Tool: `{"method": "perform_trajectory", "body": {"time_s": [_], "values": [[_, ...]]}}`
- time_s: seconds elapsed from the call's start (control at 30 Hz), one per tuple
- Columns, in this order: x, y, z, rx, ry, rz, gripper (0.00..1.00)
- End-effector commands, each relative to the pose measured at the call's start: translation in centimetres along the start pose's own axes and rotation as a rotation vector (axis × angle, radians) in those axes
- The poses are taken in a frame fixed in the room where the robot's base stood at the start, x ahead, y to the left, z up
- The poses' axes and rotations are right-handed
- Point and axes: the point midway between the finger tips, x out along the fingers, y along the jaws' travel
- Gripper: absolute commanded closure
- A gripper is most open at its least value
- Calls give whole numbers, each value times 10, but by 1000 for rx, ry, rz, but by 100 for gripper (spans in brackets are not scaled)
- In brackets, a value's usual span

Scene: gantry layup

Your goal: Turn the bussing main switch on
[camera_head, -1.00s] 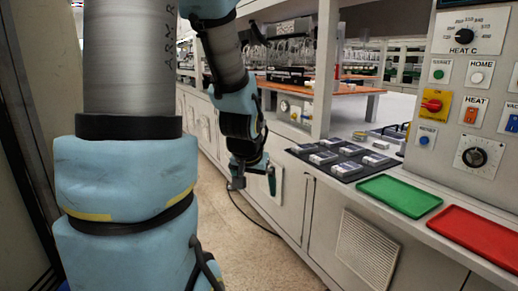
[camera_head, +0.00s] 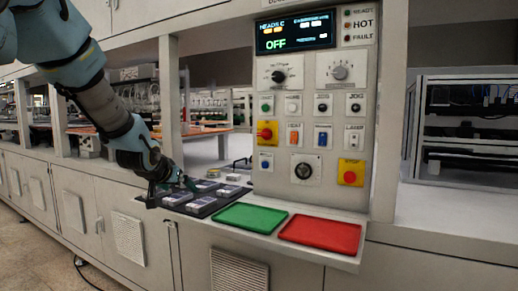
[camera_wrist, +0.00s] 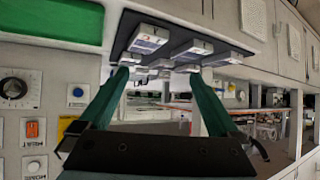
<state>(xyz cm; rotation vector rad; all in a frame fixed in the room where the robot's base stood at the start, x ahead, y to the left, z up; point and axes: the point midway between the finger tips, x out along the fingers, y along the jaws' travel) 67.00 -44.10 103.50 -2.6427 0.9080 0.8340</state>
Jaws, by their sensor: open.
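The red rotary knob on a yellow plate (camera_head: 266,131) sits at the left edge of the control panel (camera_head: 310,185). I cannot read its labels now; the knob's red handle looks roughly sideways. In the wrist view a part of a yellow plate (camera_wrist: 65,125) shows at the left, mostly hidden behind a finger. The panel display (camera_head: 295,36) reads "OFF" in green. My gripper (camera_head: 168,188) is open and empty, left of the panel and near the black tray. Its two green fingers (camera_wrist: 158,78) stand apart in the wrist view, with nothing between them.
A black tray (camera_head: 190,212) with several small boxes lies on the ledge, left of a green tray (camera_head: 250,217) and a red tray (camera_head: 320,233). Another red button on yellow (camera_head: 350,172) is at the panel's lower right. A post (camera_head: 171,95) stands behind my arm.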

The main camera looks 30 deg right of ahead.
Motion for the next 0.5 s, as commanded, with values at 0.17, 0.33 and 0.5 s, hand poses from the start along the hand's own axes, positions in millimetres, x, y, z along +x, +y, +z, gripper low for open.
{"method": "perform_trajectory", "body": {"time_s": [0.17,0.33,0.5], "values": [[33,112,-108,84,376,235,3],[20,169,-164,96,577,364,3],[18,184,-182,95,623,395,3]]}}
